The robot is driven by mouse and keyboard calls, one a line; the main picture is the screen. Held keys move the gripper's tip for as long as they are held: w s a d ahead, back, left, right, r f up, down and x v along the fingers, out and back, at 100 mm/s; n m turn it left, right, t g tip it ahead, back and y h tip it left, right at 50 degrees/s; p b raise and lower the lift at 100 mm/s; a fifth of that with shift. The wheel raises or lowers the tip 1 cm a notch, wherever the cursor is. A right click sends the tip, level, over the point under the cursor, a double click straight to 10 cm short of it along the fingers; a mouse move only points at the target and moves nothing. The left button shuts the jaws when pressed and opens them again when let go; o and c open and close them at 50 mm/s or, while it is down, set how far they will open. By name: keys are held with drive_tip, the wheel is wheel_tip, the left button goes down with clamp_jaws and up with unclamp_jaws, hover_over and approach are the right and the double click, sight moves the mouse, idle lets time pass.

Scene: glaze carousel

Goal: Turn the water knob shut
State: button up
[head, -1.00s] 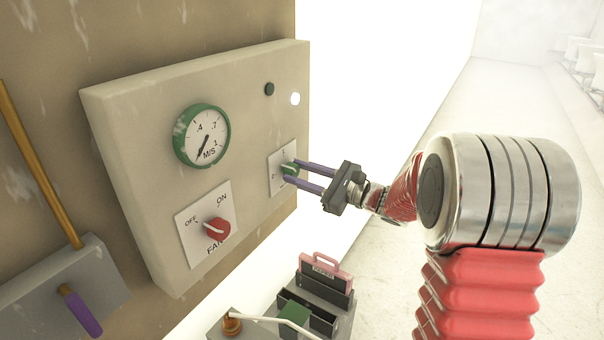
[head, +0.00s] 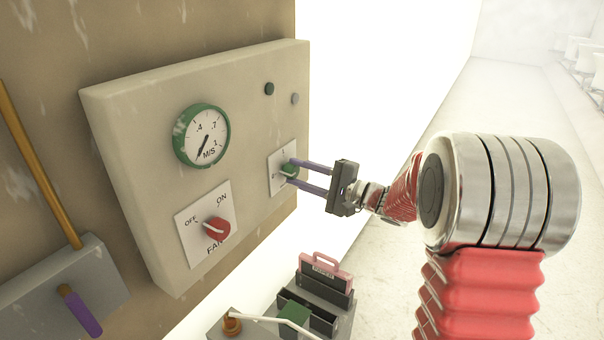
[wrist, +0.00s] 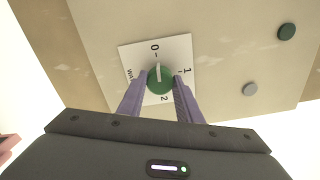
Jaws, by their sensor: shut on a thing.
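The green water knob (wrist: 160,81) sits on a white label plate (wrist: 128,60) marked 0, 1 and 2. In the wrist view its white pointer points at or very close to the 0 mark. My gripper (wrist: 160,92) has its two purple fingers on either side of the knob and is shut on it. In the head view the knob (head: 289,170) shows between the fingertips at the right side of the panel, partly hidden by them.
The beige panel (head: 135,130) also carries a green-rimmed M/S gauge (head: 201,135), a red FAN knob (head: 216,229) near OFF, a dark green lamp (head: 269,89) and a grey unlit lamp (head: 295,99). Below stand dark holders with a pink-handled item (head: 325,268). A purple-handled lever (head: 82,312) is at lower left.

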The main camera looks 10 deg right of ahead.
drive_tip(key=shift+a+n, duration=0.1)
drive_tip(key=shift+n, duration=0.3)
drive_tip(key=o, duration=1)
drive_tip(key=shift+o, duration=0.2)
drive_tip(key=v, duration=1.3)
drive_tip(key=shift+s+d, duration=0.25)
drive_tip(key=shift+d, duration=0.05)
